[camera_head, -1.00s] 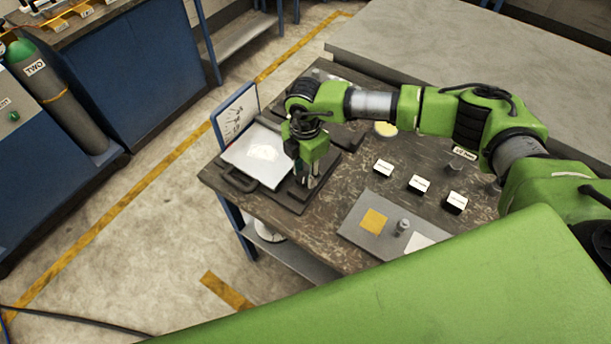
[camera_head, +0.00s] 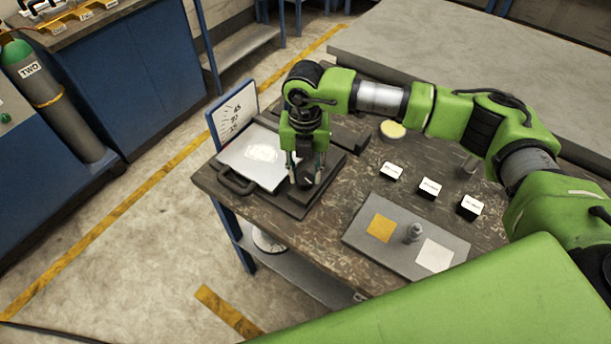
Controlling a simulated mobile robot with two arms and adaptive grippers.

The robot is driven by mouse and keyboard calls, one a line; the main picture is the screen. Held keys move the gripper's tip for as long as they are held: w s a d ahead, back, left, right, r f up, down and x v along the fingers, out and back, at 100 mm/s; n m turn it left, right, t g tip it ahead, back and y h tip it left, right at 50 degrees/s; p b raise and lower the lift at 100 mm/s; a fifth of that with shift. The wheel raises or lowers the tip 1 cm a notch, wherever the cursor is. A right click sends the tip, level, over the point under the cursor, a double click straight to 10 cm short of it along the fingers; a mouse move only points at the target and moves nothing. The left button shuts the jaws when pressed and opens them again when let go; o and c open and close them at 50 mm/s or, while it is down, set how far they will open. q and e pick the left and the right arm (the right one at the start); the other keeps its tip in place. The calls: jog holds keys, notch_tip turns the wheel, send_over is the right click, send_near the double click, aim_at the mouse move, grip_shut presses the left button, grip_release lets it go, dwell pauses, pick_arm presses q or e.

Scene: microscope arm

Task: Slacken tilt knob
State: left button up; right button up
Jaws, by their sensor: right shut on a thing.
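My right gripper (camera_head: 306,178) points down over the dark stand (camera_head: 322,196) near the table's left edge. Its two fingers sit on either side of a dark knob-like part (camera_head: 306,172), and the gripper is shut on it. The knob is partly hidden by the fingers and any marking on it is too small to read. A tilted pale plate (camera_head: 245,165) lies just left of the gripper. A white dial board (camera_head: 237,118) with a scale and numbers stands upright behind the plate. My left gripper is not in view.
A grey tray (camera_head: 392,250) with a yellow square, a white square and a small metal post lies at the front right. Several small labelled blocks (camera_head: 430,188) and a round yellowish dish (camera_head: 393,130) stand on the dark table. A black handle (camera_head: 236,182) sits at the table's left edge.

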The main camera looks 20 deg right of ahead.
aim_at(305, 176)
jog(key=shift+n, duration=0.4)
jog(key=shift+r, duration=0.1)
jog(key=o, duration=1.1)
notch_tip(305, 176, up, 12)
dwell(0.4)
